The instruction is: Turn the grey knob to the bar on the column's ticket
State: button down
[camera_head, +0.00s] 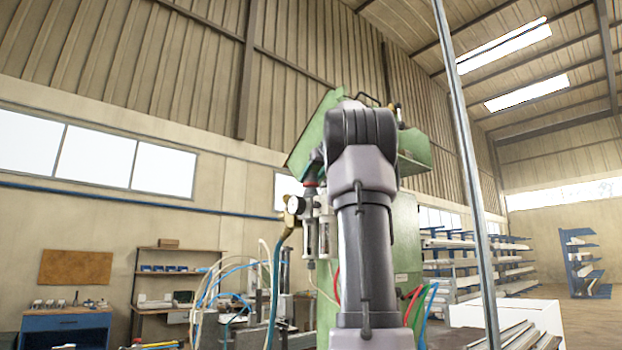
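My arm rises through the middle of the picture and hides much of the green column (405,235). My gripper is not visible; the arm's upper joint covers the area where it may be. Left of the arm, an air unit with a round white-faced gauge (296,205) and clear bowls is mounted at the column. Above the gauge, a dark grey part (313,166) with a red ring under it shows partly beside the arm. I cannot tell whether it is the grey knob or part of my gripper. No ticket can be made out.
A slanted green panel (312,135) stands at the column's top. Hoses (275,285) hang left of the column. A thin metal post (470,170) stands right of my arm. Metal profiles (515,337) lie at lower right. Shelves and a blue cabinet (65,328) stand farther back.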

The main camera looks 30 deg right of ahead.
jog(key=shift+a+m+h, duration=0.1)
jog(key=shift+m+h, duration=0.2)
jog(key=shift+h, duration=0.1)
jog(key=m+g+h, duration=0.1)
jog(key=m+h, duration=0.2)
jog(key=shift+m+g+h, duration=1.4)
jog(key=shift+m+h, duration=0.6)
jog(key=shift+h, duration=0.1)
jog(key=shift+c, duration=1.3)
grip_release()
jog(key=v, duration=1)
jog(key=shift+s+a+r, duration=0.15)
jog(key=shift+a, duration=0.15)
